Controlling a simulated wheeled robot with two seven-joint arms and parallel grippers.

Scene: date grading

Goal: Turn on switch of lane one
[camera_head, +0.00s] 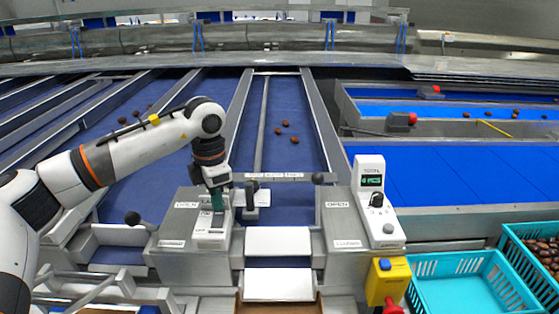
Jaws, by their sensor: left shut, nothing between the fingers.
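My left gripper (218,198) reaches down from the left arm onto the switch box of a lane (212,232). Its fingers are shut with nothing between them, and the tips are at the upper part of the switch panel. The gripper covers the switch itself, so I cannot tell its position. The lower panel carries an OFF label. A blue lane belt (285,160) with several dates (285,124) lies behind the box. My right gripper is not in view.
A white control box (370,180) with a display and black knob stands to the right. A yellow box with a red button (388,280) is below it. A teal crate (440,297) looks empty; another crate at the right edge holds dates (545,252). Black ball-ended levers (133,219) stick up nearby.

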